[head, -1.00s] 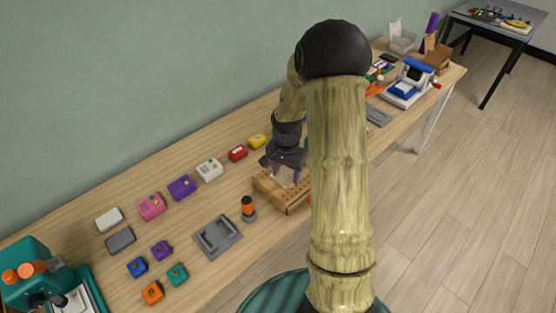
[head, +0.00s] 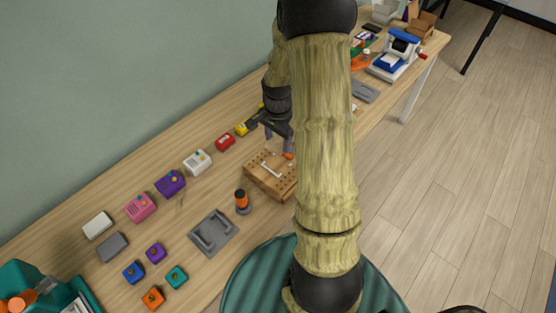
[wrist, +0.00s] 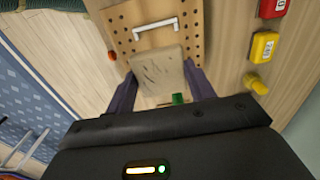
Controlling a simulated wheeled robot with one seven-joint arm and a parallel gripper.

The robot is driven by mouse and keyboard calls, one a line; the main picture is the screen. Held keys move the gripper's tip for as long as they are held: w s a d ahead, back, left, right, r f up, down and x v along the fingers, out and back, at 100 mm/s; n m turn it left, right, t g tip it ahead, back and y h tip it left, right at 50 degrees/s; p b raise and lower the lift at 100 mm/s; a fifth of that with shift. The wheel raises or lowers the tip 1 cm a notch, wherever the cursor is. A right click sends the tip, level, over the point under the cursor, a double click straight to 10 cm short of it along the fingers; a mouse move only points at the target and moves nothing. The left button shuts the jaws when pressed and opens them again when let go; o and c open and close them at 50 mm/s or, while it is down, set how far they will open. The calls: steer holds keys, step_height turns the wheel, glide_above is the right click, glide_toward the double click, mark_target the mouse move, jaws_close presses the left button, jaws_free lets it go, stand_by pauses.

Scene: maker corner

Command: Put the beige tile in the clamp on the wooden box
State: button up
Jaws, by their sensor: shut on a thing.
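The beige tile (wrist: 158,72) is held between the fingers of my gripper (wrist: 160,85) in the wrist view. The wooden box (wrist: 190,18), with rows of holes in its top, lies just beyond the tile. The clamp's white bar (wrist: 155,25) is on the box top, apart from the tile. In the head view the wooden box (head: 262,180) and white bracket (head: 270,169) show clearly. There my gripper (head: 279,141) is above the box's far edge, and the tile cannot be made out. An orange knob (head: 287,155) is at the box's far side.
A red block (head: 225,142) and a yellow block (head: 242,129) sit left of my gripper. An orange-topped post (head: 242,202) and a grey tray (head: 207,237) stand nearer. A small green piece (wrist: 178,98) lies by the tile in the wrist view.

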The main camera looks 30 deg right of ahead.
glide_above(278, 164)
steer(key=f, duration=0.5)
steer(key=shift+w+a, duration=0.1)
steer(key=shift+w, duration=0.1)
steer(key=shift+s, duration=0.2)
steer(key=shift+f, duration=0.2)
steer(key=shift+f+p, duration=0.35)
steer(key=shift+f, duration=1.35)
steer(key=shift+f, duration=0.2)
steer(key=o, duration=1)
steer(key=shift+c, duration=0.2)
steer(key=shift+r, duration=0.1)
